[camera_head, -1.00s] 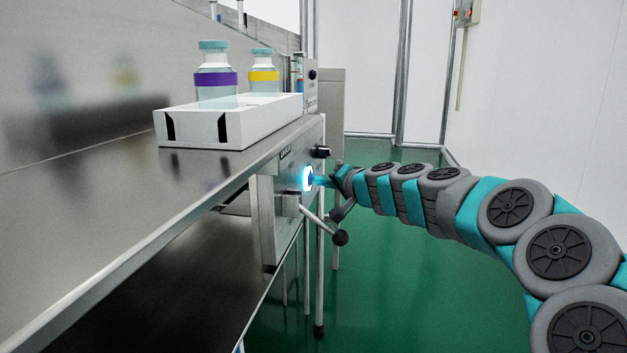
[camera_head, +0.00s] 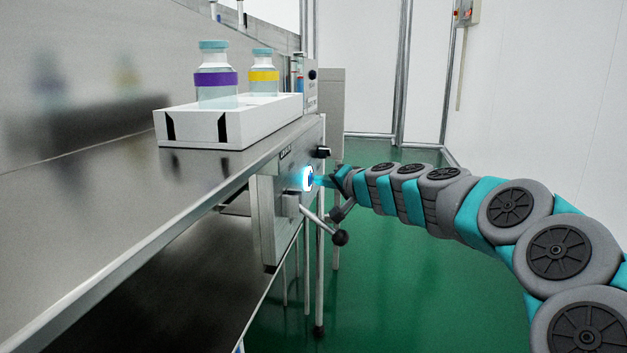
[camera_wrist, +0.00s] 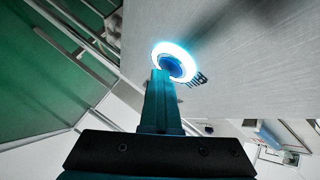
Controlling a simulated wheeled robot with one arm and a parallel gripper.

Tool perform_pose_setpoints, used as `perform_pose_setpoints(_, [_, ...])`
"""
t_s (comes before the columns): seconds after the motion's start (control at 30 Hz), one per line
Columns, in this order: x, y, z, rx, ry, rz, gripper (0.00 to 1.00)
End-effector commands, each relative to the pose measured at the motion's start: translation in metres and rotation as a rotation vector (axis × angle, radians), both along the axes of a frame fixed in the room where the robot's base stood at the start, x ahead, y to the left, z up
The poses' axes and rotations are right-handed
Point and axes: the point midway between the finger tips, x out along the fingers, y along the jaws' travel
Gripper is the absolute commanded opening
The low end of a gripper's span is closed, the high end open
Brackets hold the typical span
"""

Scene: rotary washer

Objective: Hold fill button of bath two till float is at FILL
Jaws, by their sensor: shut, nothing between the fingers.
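A round blue button (camera_head: 308,178) with a glowing white-blue ring sits on the front panel under the steel counter. It also shows in the wrist view (camera_wrist: 174,66), with dark lettering beside it that I cannot read. My gripper (camera_head: 324,181) is shut and empty, its tip at the button. In the wrist view, the closed teal fingers (camera_wrist: 160,80) overlap the lower edge of the button and appear to touch it; how far it is pressed I cannot tell. A small upright tube (camera_head: 298,74) stands behind the bottles, but no float or FILL mark can be made out.
A white tray (camera_head: 185,128) on the counter holds a purple-banded bottle (camera_head: 216,78) and a yellow-banded bottle (camera_head: 263,75). A black knob (camera_head: 323,152) is above the button, and a lever with a black ball (camera_head: 340,237) below it. Green floor is open to the right.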

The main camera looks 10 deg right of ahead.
Motion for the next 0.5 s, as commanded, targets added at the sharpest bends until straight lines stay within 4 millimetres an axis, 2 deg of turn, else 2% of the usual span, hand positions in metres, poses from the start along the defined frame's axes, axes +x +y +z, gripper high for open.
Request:
perform_pose_setpoints(0.27, [0.0,0.0,0.0,0.0,0.001,0.001,0.0])
perform_pose_setpoints(0.5, [-0.003,-0.01,-0.001,0.0,0.001,0.001,0.0])
